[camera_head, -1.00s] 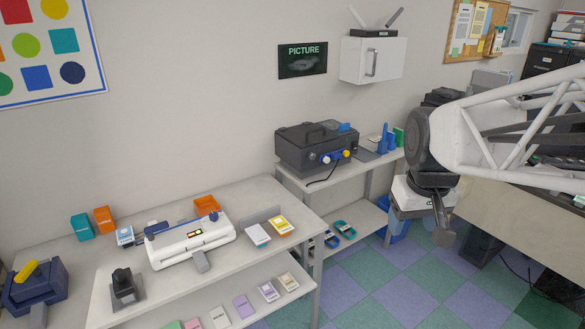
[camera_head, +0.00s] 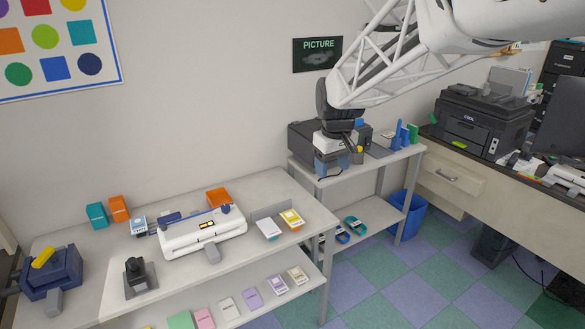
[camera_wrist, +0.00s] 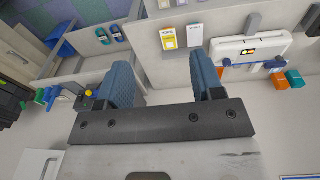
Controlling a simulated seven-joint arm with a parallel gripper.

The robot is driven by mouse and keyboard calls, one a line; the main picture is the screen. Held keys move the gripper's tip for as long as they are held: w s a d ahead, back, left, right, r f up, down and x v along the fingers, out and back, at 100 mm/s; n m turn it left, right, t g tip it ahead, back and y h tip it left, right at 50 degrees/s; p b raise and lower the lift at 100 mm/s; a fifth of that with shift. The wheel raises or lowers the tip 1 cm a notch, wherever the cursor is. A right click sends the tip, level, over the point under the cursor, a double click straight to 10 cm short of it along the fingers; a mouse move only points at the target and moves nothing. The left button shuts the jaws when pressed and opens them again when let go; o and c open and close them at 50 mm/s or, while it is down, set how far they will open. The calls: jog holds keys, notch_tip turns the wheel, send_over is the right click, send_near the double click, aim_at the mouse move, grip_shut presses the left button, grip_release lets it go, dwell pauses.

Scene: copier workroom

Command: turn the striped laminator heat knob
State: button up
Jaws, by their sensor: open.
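A black boxy machine (camera_head: 300,144) stands on the far shelf table, mostly behind my arm; its yellow knob (camera_head: 358,149) shows just right of my gripper. In the wrist view the yellow knob (camera_wrist: 88,93) is left of the left finger. No striped knob can be made out now; the machine's front is largely covered. A white laminator-like device (camera_head: 203,231) lies on the near table. My gripper (camera_head: 332,164) is open in front of the black machine. In the wrist view its blue fingers (camera_wrist: 163,65) are apart with nothing between them. I cannot tell whether it touches the machine.
Blue and green upright items (camera_head: 404,134) stand right of the machine. A black printer (camera_head: 484,121) sits on the right desk. A blue bin (camera_head: 409,212) is below. The near table (camera_head: 262,187) holds boxes, cards and a navy device (camera_head: 52,272). Floor in front is clear.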

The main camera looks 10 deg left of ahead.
jog(key=w+a+f+n, duration=0.2)
jog(key=w+a+f, duration=0.2)
jog(key=a, duration=0.5)
jog(key=w+a+f+n, duration=0.2)
jog(key=w+a+f, duration=0.2)
jog(key=a, duration=0.5)
jog(key=n+g, duration=0.1)
jog(key=n, duration=0.2)
send_over(226, 206)
notch_tip(226, 206, down, 12)
jog(key=shift+f, duration=0.1)
jog(key=shift+f, duration=0.1)
jog(key=shift+f, duration=3.75)
jog(key=shift+s, duration=0.1)
jog(key=c, duration=0.9)
